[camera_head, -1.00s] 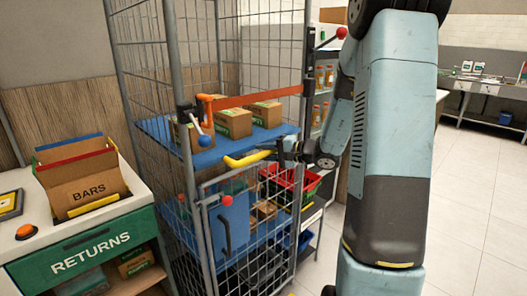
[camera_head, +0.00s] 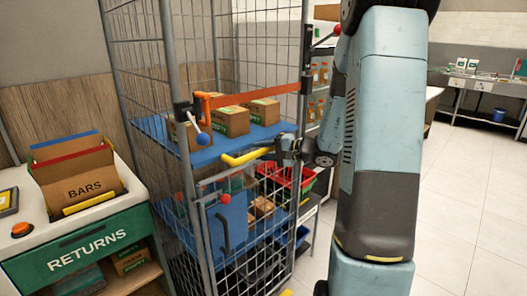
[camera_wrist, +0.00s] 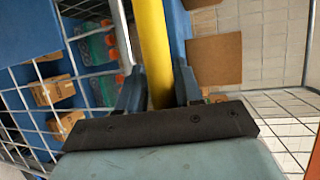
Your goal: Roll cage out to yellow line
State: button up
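The tall wire roll cage (camera_head: 175,75) stands upright at the middle left in the head view. Its blue shelves hold cardboard boxes (camera_head: 234,120). A yellow handle (camera_head: 242,158) sticks out from its front. My gripper (camera_head: 285,149) is at the right end of this handle. In the wrist view the yellow handle (camera_wrist: 153,45) passes between my two fingers (camera_wrist: 157,90), which sit close against both sides. A small yellow patch (camera_head: 287,292) shows on the floor by the cage's foot; I cannot tell whether it is the yellow line.
The green-fronted returns counter (camera_head: 90,252) with a box marked BARS (camera_head: 82,187) stands close to the cage's left side. An orange strap (camera_head: 258,96) crosses the cage front. Red and green baskets (camera_head: 289,176) are behind. Open tiled floor (camera_head: 470,215) lies to the right.

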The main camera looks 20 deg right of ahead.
jog(key=shift+r, duration=0.1)
jog(key=shift+d, duration=0.15)
jog(key=v, duration=1.3)
jog(key=shift+s, duration=0.25)
jog(key=shift+d, duration=0.1)
jog(key=s+a+r+n+g+h, duration=0.3)
jog(key=s+a+n+g, duration=0.45)
jog(key=a, duration=0.65)
jog(key=s+r+n+t+h, duration=0.1)
jog(key=s+r+h, duration=0.2)
jog(key=s, duration=0.4)
jog(key=s+r+n+t+h, duration=0.1)
jog(key=s+r+h, duration=0.2)
jog(key=s+h, duration=0.2)
jog(key=shift+s+a+h, duration=0.2)
jog(key=shift+s+h, duration=0.1)
jog(key=shift+s, duration=0.65)
